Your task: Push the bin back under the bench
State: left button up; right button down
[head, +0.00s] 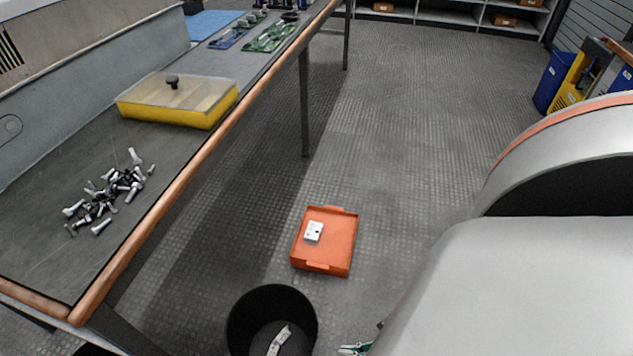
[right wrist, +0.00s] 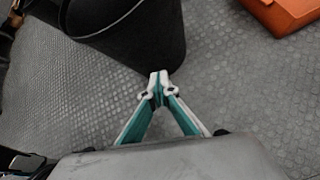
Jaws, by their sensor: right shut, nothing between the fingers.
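The bin (head: 240,325) is a round black bin standing on the floor beside the bench, at the bottom of the head view. A crumpled light-coloured piece lies inside it. The bin also shows at the top of the right wrist view (right wrist: 130,45). The bench (head: 190,165) runs along the left with a wooden front edge. My right gripper (head: 356,350) is just right of the bin in the head view. In the right wrist view its fingertips (right wrist: 158,77) are together, empty, close to the bin's lower side; I cannot tell whether they touch it. My left gripper is out of view.
An orange tray (head: 340,245) with a small white box (head: 313,231) lies on the floor beyond the bin. A bench leg (head: 304,105) stands farther back. Loose bolts (head: 108,192) and a yellow lidded box (head: 165,112) are on the bench.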

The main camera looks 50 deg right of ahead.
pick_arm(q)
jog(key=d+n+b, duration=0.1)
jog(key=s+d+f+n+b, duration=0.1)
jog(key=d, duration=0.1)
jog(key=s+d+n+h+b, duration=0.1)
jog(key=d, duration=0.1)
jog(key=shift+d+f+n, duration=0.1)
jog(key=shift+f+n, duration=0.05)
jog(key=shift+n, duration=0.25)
pick_arm(e)
jog(key=w+a+f+n, duration=0.3)
jog(key=w+f, duration=0.4)
jog(key=f, duration=0.3)
jog(key=shift+w+a+f+n+g, duration=0.2)
jog(key=shift+f+n+g, duration=0.1)
jog(key=shift+n, duration=0.1)
